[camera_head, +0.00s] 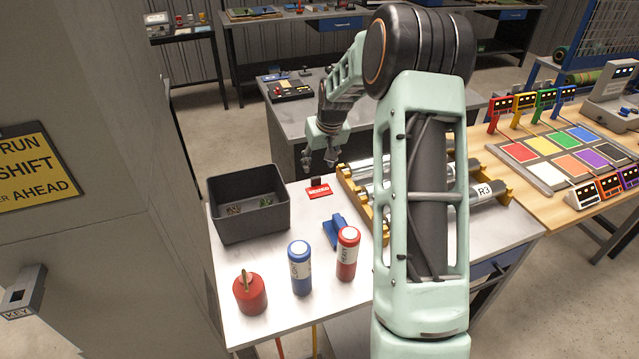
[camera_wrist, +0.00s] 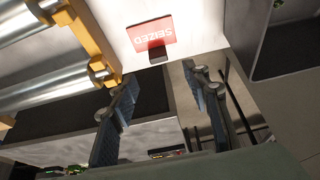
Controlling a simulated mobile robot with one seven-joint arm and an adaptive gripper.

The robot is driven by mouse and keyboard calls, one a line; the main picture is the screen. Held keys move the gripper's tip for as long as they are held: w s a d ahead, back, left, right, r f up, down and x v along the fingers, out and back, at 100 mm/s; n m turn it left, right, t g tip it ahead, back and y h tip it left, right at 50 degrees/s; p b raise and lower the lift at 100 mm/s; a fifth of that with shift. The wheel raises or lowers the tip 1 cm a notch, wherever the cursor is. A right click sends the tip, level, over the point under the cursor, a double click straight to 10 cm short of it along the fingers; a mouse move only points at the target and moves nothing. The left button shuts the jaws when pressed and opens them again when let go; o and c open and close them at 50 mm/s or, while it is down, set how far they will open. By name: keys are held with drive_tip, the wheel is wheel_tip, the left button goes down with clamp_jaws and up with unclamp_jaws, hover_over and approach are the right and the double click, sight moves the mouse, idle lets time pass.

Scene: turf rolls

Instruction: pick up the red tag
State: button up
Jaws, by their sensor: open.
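The red tag (camera_head: 319,191) lies flat on the light metal bench top, beside the black bin, with a small black piece at its far edge. In the wrist view the red tag (camera_wrist: 151,33) reads "SEIZED" upside down, and its black piece (camera_wrist: 157,57) points toward my fingers. My gripper (camera_head: 319,164) hangs just beyond the tag in the head view, above and apart from it. In the wrist view my gripper (camera_wrist: 160,80) has its two fingers spread with nothing between them; the tag shows past the fingertips.
A black bin (camera_head: 247,226) stands left of the tag. A yellow rack (camera_head: 361,206) holding metal rollers (camera_head: 486,190) is to the right. Nearer stand a blue holder (camera_head: 335,231), a blue bottle (camera_head: 300,268), a red bottle (camera_head: 347,254) and a red can (camera_head: 250,293).

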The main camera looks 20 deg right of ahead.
sight(316, 178)
drive_tip(key=shift+p+x, duration=1)
drive_tip(key=shift+x, duration=3.25)
drive_tip(key=shift+s+d, duration=0.1)
drive_tip(key=shift+d, duration=0.05)
drive_tip(key=c, duration=1)
